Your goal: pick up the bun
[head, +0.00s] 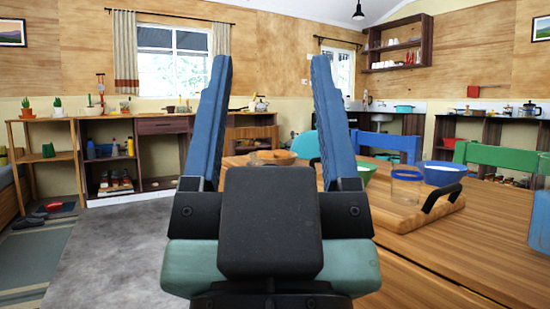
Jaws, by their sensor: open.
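My gripper (271,64) fills the middle of the head view. Its two blue fingers point up and stand wide apart, with nothing between them. A small rounded orange-brown thing (275,157) lies on the wooden table, seen beyond the gripper in the gap between the fingers. It may be the bun, but it is too small and partly hidden to be sure. My gripper is apart from it and on the near side of it.
The wooden table (425,245) spreads to the right. Blue and green chairs stand behind. Grey floor (115,250) is open at left.

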